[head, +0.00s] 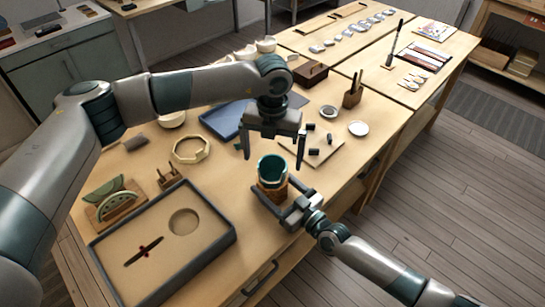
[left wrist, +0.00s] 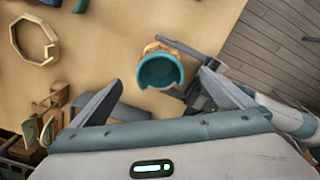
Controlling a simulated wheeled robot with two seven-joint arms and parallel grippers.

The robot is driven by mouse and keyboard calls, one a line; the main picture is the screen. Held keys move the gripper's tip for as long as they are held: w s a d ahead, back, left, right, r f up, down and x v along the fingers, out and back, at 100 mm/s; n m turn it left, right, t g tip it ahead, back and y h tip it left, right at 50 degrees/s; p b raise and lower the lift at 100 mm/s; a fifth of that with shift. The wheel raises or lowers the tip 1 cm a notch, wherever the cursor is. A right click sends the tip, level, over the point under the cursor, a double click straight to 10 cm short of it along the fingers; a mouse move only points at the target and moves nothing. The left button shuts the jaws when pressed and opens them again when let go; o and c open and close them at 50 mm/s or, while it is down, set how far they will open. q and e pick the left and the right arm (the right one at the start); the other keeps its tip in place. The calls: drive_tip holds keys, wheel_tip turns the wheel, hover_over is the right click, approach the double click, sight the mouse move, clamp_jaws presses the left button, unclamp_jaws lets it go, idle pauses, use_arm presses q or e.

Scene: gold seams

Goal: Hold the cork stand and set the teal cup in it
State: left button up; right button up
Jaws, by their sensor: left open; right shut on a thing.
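The teal cup (head: 271,168) sits upright in the cork stand (head: 272,189) near the table's front right edge. The cup has a notch in its rim, seen in the left wrist view (left wrist: 160,72). A bit of the cork stand (left wrist: 155,47) shows behind the cup there. My right gripper (head: 280,200) is shut on the cork stand, its fingers at either side. My left gripper (head: 273,150) is open, above the cup and apart from it. In the left wrist view its fingers (left wrist: 155,95) are spread, with the cup beyond them.
A grey-rimmed tray (head: 211,268) with a dark red tool lies at the front left. An octagonal wooden ring (head: 206,150), a blue tray (head: 205,120) and a board with small dark pieces (head: 335,151) surround the cup. Green pieces on a wooden rack (head: 128,206) stand left.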

idle(0.4)
drive_tip(key=o, duration=1.2)
drive_tip(key=v, duration=1)
drive_tip(key=shift+s+d, duration=0.7)
drive_tip(key=shift+s, duration=0.05)
